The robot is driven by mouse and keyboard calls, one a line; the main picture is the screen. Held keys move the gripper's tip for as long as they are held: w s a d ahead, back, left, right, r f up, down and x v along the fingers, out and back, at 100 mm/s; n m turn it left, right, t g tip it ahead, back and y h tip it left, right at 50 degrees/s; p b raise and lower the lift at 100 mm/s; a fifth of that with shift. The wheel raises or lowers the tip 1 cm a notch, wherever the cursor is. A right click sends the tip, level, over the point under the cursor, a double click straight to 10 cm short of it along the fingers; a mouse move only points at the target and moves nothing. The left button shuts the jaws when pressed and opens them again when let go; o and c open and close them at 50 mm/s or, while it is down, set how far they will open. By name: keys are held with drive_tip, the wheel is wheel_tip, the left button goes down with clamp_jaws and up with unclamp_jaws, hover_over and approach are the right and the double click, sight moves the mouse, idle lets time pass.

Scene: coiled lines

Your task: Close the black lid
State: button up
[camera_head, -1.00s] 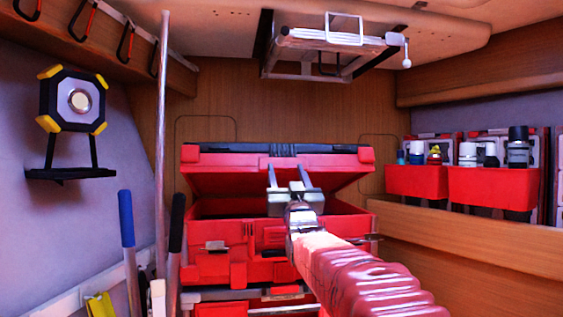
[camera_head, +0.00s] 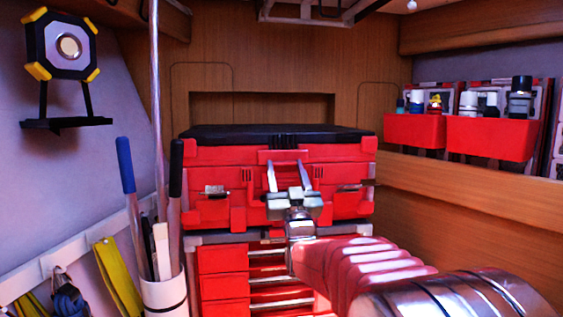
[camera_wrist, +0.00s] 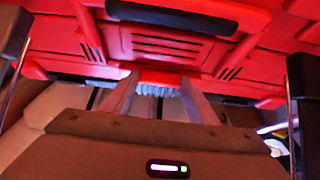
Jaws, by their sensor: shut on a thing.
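The black lid (camera_head: 225,134) lies flat on top of the red toolbox (camera_head: 215,212) in the head view. Its red front rim meets the box body with no open gap in sight. My gripper (camera_head: 286,166) is at the front centre of the box, its two fingers pointing up at the lid's front rim. In the wrist view my gripper (camera_wrist: 160,82) has its fingers on either side of a small red front piece (camera_wrist: 158,78) of the lid. The fingers hide part of the contact.
Red drawers (camera_head: 223,285) stand below the box. A holder (camera_head: 164,295) with long-handled tools is on the left, under a work lamp (camera_head: 62,45). Red bins (camera_head: 415,130) with bottles sit on the right shelf. A wooden recess (camera_head: 262,106) is behind the lid.

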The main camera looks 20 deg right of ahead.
drive_tip(key=shift+w+a+f, duration=0.15)
drive_tip(key=shift+f, duration=0.4)
drive_tip(key=shift+w+a+f, duration=0.1)
drive_tip(key=shift+f, duration=0.4)
drive_tip(key=o, duration=1.2)
drive_tip(key=shift+w, duration=0.1)
drive_tip(key=o, duration=0.3)
drive_tip(key=shift+d+r, duration=0.1)
drive_tip(key=shift+r, duration=0.2)
drive_tip(key=shift+s, duration=0.2)
drive_tip(key=v, duration=1.3)
drive_tip(key=shift+s, duration=0.35)
drive_tip(key=shift+f, duration=0.15)
